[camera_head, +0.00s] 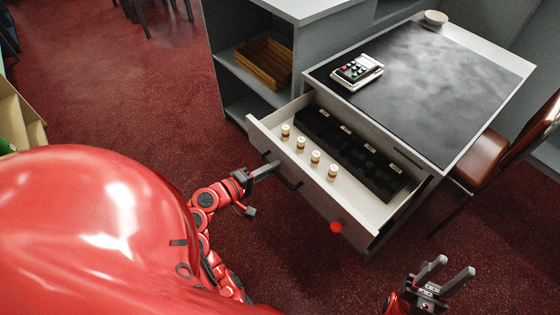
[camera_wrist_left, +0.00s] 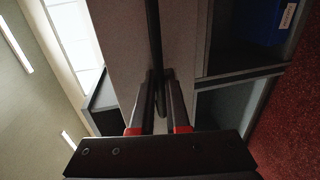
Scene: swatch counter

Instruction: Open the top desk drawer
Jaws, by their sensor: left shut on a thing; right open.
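The top desk drawer (camera_head: 362,206) is pulled well out, its white interior in plain view in the head view. Its dark bar handle (camera_head: 292,184) is on the front panel. My left gripper (camera_head: 272,168) is shut on this handle, which partly hides it. In the left wrist view, the two fingers of my left gripper (camera_wrist_left: 161,95) close around the dark handle (camera_wrist_left: 156,40). My right gripper (camera_head: 452,272) is open and empty, low at the right and apart from the desk.
The drawer holds several small capped containers (camera_head: 315,158) and a black divided tray (camera_head: 378,176). A brown chair (camera_head: 482,158) stands right; open carpet (camera_head: 120,90) lies left.

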